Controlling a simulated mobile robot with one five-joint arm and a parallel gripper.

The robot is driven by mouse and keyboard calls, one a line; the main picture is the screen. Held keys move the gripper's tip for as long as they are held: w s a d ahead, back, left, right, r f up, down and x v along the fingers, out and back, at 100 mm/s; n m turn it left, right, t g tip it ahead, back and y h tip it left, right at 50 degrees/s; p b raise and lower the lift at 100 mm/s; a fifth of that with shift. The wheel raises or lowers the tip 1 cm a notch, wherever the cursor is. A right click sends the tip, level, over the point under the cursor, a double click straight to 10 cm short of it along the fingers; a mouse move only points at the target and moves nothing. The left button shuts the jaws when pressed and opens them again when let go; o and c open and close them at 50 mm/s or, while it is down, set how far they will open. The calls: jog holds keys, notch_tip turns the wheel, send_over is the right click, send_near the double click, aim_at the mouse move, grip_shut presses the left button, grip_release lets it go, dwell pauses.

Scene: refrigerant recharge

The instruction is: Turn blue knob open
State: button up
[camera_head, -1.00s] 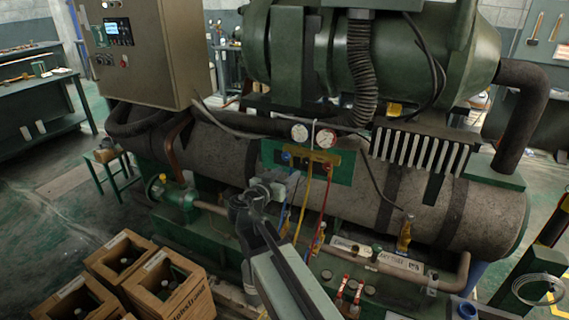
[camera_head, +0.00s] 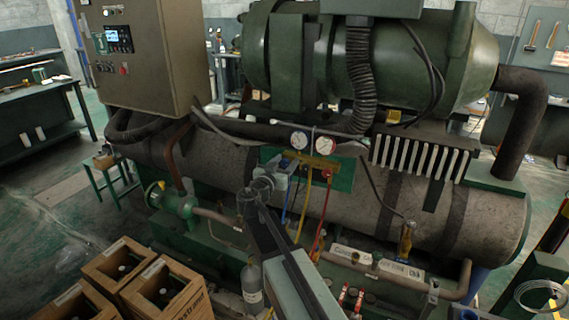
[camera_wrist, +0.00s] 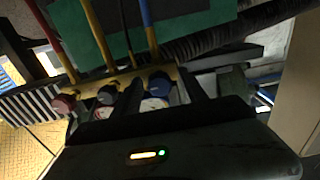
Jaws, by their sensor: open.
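The yellow manifold (camera_head: 316,161) with a blue-rimmed gauge (camera_head: 299,139) and a red-rimmed gauge (camera_head: 325,145) is fixed to the green panel on the machine. In the wrist view, which shows it upside down, the blue knob (camera_wrist: 160,83) sits on the manifold between my two dark fingers. My gripper (camera_wrist: 165,90) is open around the knob; I cannot tell whether the fingers touch it. In the head view my gripper (camera_head: 284,168) reaches the manifold's left end and hides most of the knob there.
A dark knob (camera_wrist: 107,95) and a red knob (camera_wrist: 63,104) sit beside the blue one. Yellow, blue and red hoses (camera_head: 325,205) hang below the manifold. Wooden crates (camera_head: 165,290) with bottles stand at lower left, and a grey cylinder (camera_head: 252,284) stands beside my arm.

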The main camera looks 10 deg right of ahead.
jog(key=shift+c, duration=0.3)
grip_shut()
jog(key=shift+n, duration=0.4)
jog(key=n, duration=0.4)
jog(key=shift+a+n, duration=0.15)
jog(key=shift+n, duration=0.15)
jog(key=n, duration=0.4)
jog(key=shift+f+n, duration=0.1)
jog(key=shift+n, duration=0.2)
jog(key=n, duration=1)
jog(key=shift+f, duration=0.15)
